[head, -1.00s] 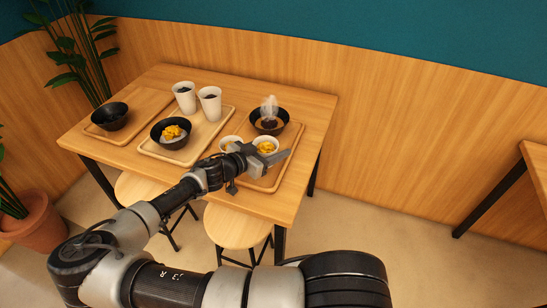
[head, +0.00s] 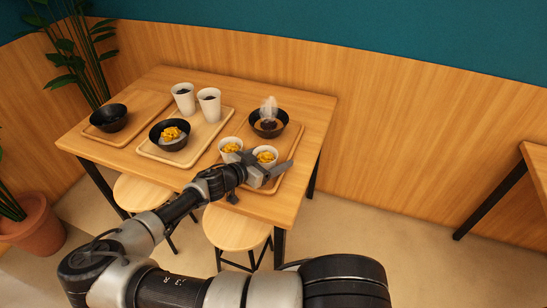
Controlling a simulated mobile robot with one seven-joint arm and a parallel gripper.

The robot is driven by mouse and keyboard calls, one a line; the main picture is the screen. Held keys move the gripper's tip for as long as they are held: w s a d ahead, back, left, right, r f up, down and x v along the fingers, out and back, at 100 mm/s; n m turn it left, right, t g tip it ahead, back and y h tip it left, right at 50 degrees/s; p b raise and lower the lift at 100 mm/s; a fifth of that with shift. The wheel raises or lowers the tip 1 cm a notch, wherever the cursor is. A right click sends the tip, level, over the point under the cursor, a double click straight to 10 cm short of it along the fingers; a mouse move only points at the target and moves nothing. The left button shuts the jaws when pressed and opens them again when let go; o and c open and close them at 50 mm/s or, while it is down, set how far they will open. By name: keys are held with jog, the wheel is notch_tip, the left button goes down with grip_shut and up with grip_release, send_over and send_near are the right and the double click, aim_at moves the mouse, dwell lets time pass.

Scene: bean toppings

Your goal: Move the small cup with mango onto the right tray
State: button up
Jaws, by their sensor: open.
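Two small white cups with orange mango show at the front of the right tray (head: 298,150): a left cup (head: 230,150) and a right cup (head: 265,155). Both appear to be on the tray, the left one near its left edge. My gripper (head: 271,166) is open at the near side of the right cup, its fingers spread left and right. It partly hides that cup's lower part. I cannot tell whether it touches the cup. A dark bowl (head: 284,126) with steam stands at the back of the same tray.
A middle tray (head: 207,143) holds a black bowl with mango (head: 169,135) and two white tall cups (head: 209,103). A left tray (head: 146,107) holds a dark bowl (head: 108,118). Stools (head: 238,229) stand at the table's front. The table's right edge is clear.

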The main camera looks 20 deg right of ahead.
jog(key=shift+a+r, duration=0.2)
jog(key=v, duration=1.1)
jog(key=shift+s+a+r+p, duration=0.15)
jog(key=shift+a+p, duration=0.1)
jog(key=shift+p, duration=0.15)
